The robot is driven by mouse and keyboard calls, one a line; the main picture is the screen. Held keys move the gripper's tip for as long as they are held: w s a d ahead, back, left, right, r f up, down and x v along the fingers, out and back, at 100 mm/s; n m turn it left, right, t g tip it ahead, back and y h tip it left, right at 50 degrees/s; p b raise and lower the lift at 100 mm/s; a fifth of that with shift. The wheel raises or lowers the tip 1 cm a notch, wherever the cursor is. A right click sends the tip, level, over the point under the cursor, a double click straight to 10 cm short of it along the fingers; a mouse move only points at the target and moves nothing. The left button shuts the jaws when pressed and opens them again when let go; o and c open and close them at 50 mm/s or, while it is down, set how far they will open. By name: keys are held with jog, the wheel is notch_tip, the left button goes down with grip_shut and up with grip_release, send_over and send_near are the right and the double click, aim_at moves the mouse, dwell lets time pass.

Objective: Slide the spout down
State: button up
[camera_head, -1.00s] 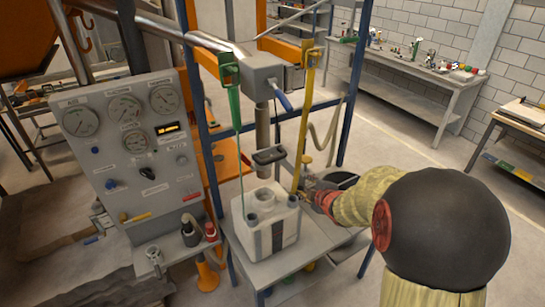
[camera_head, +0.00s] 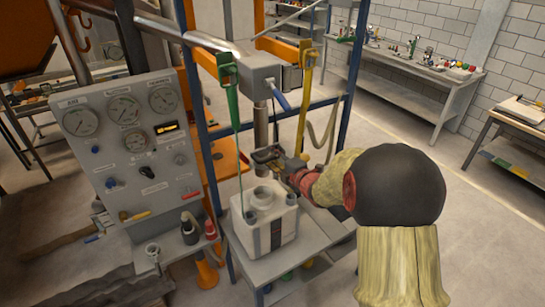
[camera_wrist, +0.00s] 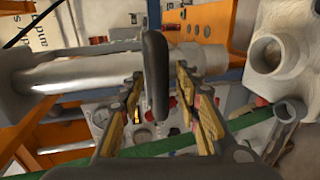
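The spout (camera_head: 261,125) is a grey metal tube hanging upright below a grey box; it lies sideways in the wrist view (camera_wrist: 70,76). Its dark handle (camera_wrist: 155,75) stands between my fingers. My gripper (camera_wrist: 163,105) is open, with a finger on each side of the handle and gaps visible. In the head view, my gripper (camera_head: 268,156) is at the spout's lower end and hides most of the handle. A white canister (camera_head: 272,228) stands below the spout, and its round neck shows in the wrist view (camera_wrist: 275,52).
The canister stands on a grey shelf (camera_head: 245,270) framed by blue posts. A green strap (camera_head: 232,100) and a yellow strap (camera_head: 302,100) hang on either side of the spout. A gauge panel (camera_head: 135,140) stands at the left. Open floor lies at the right.

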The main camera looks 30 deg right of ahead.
jog(key=shift+w+f, duration=0.1)
jog(key=shift+w, duration=0.25)
jog(key=shift+c, duration=0.4)
jog(key=c, duration=0.7)
grip_shut()
